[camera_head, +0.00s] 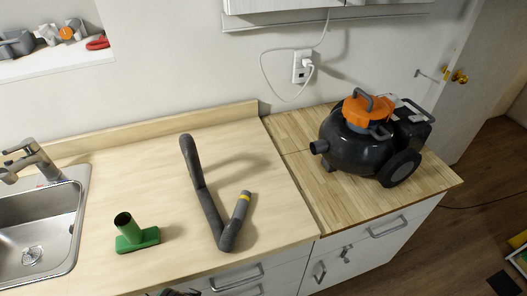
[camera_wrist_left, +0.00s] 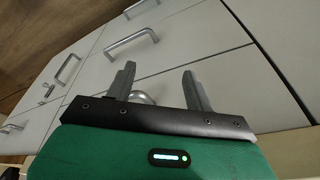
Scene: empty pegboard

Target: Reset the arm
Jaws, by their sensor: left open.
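My left gripper (camera_wrist_left: 158,82) shows in the left wrist view with its two grey fingers spread apart and nothing between them. It is in front of the white cabinet drawers (camera_wrist_left: 180,50) and their metal handles. In the head view only a small dark piece, probably of my gripper, shows at the bottom edge, in front of the counter. My right gripper is not seen in either view.
The wooden counter (camera_head: 110,185) holds a green nozzle (camera_head: 137,233), a bent dark hose (camera_head: 207,205) and, on its right section, a black and orange vacuum cleaner (camera_head: 368,135). A sink (camera_head: 40,230) is at left. An outlet (camera_head: 301,66) has a cord plugged in.

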